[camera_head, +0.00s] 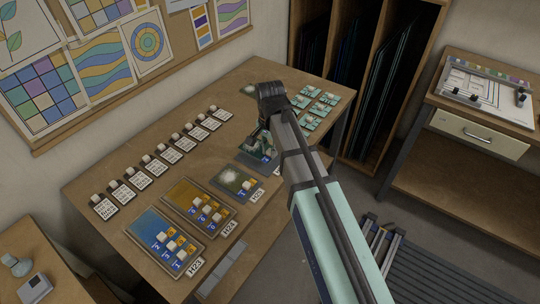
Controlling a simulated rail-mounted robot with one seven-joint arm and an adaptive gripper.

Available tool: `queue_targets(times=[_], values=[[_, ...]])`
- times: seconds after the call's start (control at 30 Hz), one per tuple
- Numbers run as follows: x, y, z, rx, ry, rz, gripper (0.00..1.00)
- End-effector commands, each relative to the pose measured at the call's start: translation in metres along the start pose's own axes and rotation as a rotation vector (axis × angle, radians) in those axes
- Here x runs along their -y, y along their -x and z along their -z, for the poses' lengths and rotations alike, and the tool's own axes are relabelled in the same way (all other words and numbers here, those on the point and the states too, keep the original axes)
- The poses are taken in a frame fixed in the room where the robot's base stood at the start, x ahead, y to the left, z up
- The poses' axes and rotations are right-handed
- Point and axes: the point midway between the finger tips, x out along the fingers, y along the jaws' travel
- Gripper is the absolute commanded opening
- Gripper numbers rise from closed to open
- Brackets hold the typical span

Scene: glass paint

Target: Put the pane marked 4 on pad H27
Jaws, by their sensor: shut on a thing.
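My gripper (263,124) is at the far end of my arm, low over the dark pad (248,157) in the middle of the table. The arm covers most of it, and its fingers are hardly visible. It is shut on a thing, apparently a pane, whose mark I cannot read. Several small teal panes (311,113) lie at the table's back right; their marks are too small to read.
A row of dark, white-labelled items (145,178) runs along the table's (110,240) left side. Small marked blocks stand on the near pads. A rack of dark sheets (380,75) stands behind, and a side bench (470,120) is at the right.

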Motion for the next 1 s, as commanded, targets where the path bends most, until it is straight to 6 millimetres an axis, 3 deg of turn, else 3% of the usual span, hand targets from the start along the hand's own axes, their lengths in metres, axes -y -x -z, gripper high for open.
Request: queue_targets(times=[0.4, 0.77, 0.8, 0.87, 1.0], values=[[0.0, -0.036, 0.0, 0.0, 0.0, 0.0, 0.0], [0.0, -0.041, 0.0, 0.0, 0.0, 0.0, 0.0], [0.0, -0.041, 0.0, 0.0, 0.0, 0.0, 0.25], [0.0, -0.04, 0.0, 0.0, 0.0, 0.0, 0.47], [0.0, -0.04, 0.0, 0.0, 0.0, 0.0, 0.47]])
